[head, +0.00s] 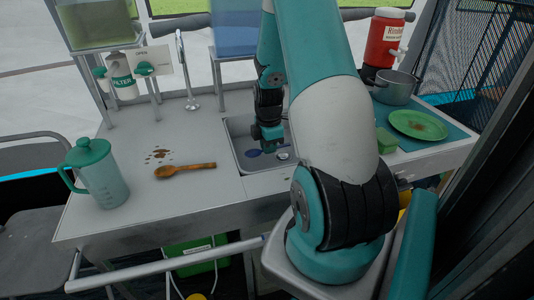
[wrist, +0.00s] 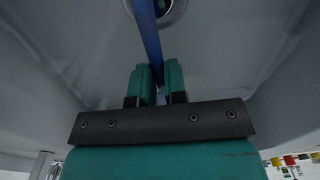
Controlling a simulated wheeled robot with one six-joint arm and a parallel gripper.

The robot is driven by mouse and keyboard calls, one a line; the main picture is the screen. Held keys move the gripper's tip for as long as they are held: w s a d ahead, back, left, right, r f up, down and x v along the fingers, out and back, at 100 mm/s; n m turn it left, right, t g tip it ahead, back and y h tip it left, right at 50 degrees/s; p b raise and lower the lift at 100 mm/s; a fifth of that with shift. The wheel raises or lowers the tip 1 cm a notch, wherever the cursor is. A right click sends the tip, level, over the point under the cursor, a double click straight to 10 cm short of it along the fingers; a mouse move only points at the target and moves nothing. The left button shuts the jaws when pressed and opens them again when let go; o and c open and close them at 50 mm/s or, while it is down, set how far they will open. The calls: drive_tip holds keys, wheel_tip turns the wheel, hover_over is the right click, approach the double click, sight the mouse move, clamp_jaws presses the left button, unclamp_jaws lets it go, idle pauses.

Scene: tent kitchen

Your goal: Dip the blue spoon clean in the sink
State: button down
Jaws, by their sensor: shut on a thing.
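The blue spoon (wrist: 150,42) is held by its handle between the fingers of my gripper (wrist: 157,82) in the wrist view, reaching over the round drain at the top of the picture. In the head view my gripper (head: 267,142) is down inside the sink (head: 238,128), and a blue part of the spoon (head: 254,153) shows near the basin floor. The sink walls surround the gripper in the wrist view. The far end of the spoon is cut off there, and I cannot tell whether there is water or dirt on it.
A faucet (head: 188,85) stands behind the counter's middle. A wooden spoon (head: 185,170) lies near brown spots, with a teal-lidded pitcher (head: 102,176) to the left.

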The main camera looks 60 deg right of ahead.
idle(0.6)
wheel_tip(320, 180, up, 11)
drive_tip(key=p, duration=0.9)
drive_tip(key=shift+p, duration=0.35)
drive_tip(key=shift+r, duration=0.1)
idle(1.6)
wheel_tip(320, 180, up, 4)
drive_tip(key=p, duration=0.3)
drive_tip(key=shift+p, duration=0.3)
idle(0.6)
